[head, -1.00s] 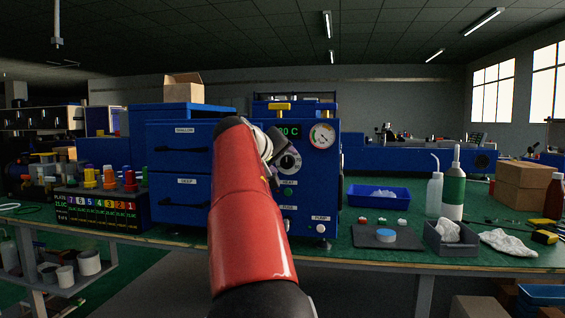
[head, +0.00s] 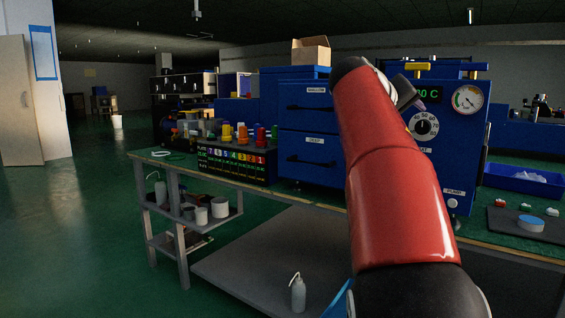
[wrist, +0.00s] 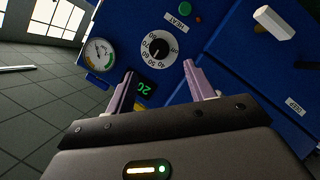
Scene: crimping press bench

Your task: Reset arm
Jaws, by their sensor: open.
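My gripper (wrist: 160,92) shows in the wrist view with its two fingers apart and nothing between them. Beyond the fingers is the blue press (wrist: 130,35), with its dial knob (wrist: 159,49), round gauge (wrist: 98,54) and green display (wrist: 146,86). The view is rolled, so the press looks tilted. In the head view my red arm reaches up in front of the blue press (head: 465,135).
A blue drawer unit (head: 308,118) stands left of the press. A plate rack with coloured knobs (head: 236,160) is on the bench (head: 330,198). A blue tray (head: 520,187) and a dark mat (head: 508,227) lie at right. Open green floor (head: 85,220) is at left.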

